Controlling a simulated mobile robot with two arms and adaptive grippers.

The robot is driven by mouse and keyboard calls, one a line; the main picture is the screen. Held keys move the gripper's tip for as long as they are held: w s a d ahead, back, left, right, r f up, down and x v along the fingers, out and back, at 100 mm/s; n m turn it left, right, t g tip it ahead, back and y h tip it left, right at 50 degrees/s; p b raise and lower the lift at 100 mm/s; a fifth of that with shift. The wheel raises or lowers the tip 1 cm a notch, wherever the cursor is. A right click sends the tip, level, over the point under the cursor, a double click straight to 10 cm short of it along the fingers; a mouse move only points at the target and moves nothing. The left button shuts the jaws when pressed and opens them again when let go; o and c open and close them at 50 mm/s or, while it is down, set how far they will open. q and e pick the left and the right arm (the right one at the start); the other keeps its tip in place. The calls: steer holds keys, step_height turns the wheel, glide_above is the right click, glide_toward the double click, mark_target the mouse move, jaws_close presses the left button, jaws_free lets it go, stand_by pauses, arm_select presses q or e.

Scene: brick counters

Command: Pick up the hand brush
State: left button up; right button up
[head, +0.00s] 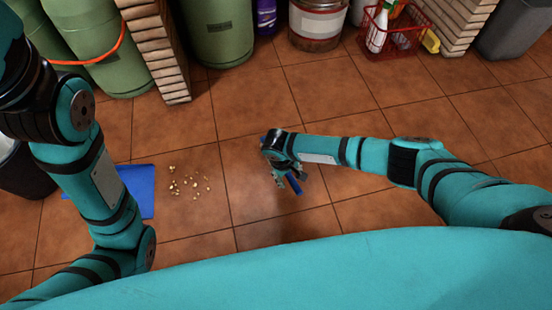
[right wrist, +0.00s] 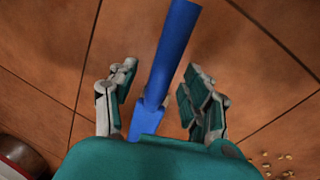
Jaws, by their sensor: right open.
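The hand brush is blue and lies mostly under my right gripper (head: 284,176) in the head view, where a short blue part of the brush (head: 295,187) shows by the fingers. In the right wrist view its long blue handle (right wrist: 174,45) runs from the top edge down between the two spread fingers of my right gripper (right wrist: 158,103). The gripper is open, with a gap on each side of the handle. The lower end of the brush is hidden behind my wrist. My left arm shows at the left of the head view, but its gripper is out of sight.
Pale crumbs (head: 188,184) lie on the tiled floor (head: 240,105) left of my right gripper. A blue flat piece (head: 138,185) lies partly behind my left arm. Green gas cylinders (head: 218,30), a bucket (head: 317,22) and a red basket (head: 397,42) stand along the back.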

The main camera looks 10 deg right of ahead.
steer(key=shift+c, duration=0.2)
jaws_close()
steer(key=shift+r, duration=0.2)
